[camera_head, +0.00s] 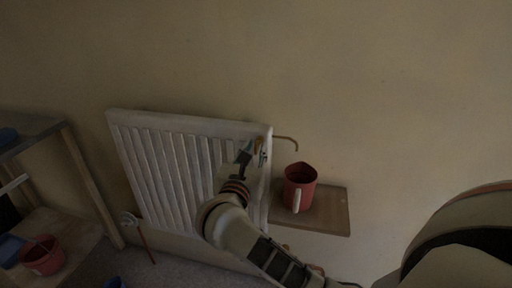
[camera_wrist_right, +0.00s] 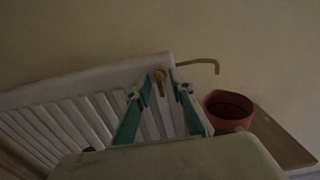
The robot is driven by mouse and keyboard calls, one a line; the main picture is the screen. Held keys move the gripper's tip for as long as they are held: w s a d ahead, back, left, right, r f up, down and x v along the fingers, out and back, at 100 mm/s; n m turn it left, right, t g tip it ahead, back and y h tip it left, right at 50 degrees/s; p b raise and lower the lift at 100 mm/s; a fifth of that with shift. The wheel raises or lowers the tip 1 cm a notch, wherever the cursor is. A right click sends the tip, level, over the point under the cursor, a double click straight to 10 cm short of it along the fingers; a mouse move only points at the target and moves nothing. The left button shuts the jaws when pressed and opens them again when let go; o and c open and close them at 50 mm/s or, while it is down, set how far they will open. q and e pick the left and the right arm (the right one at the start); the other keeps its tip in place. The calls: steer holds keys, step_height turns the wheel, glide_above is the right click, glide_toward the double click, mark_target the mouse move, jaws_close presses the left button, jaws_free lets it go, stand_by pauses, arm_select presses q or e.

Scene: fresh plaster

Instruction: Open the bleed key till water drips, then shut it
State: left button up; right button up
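A white ribbed radiator (camera_head: 180,165) hangs on the wall; it also fills the left of the right wrist view (camera_wrist_right: 60,105). The brass bleed key (camera_head: 259,144) sits at its top right corner. A thin brass pipe (camera_head: 287,138) sticks out to the right and bends down at its end. My right gripper (camera_head: 252,153) is at that corner. In the right wrist view its two fingers (camera_wrist_right: 160,95) stand apart, with the key (camera_wrist_right: 160,82) between the tips and gaps at its sides. A red mug (camera_head: 300,187) stands right of the radiator, below the pipe. I see no water drops. My left gripper is out of view.
A small wooden shelf (camera_head: 327,210) carries the mug, close to my right forearm. A shelf unit (camera_head: 88,185) at the left holds a red bucket (camera_head: 42,257) and blue items. A valve (camera_head: 129,219) and pipe are at the radiator's lower left. The wall above is clear.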

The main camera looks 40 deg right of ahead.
steer(key=shift+w+d, duration=0.4)
steer(key=shift+d, duration=0.1)
jaws_close()
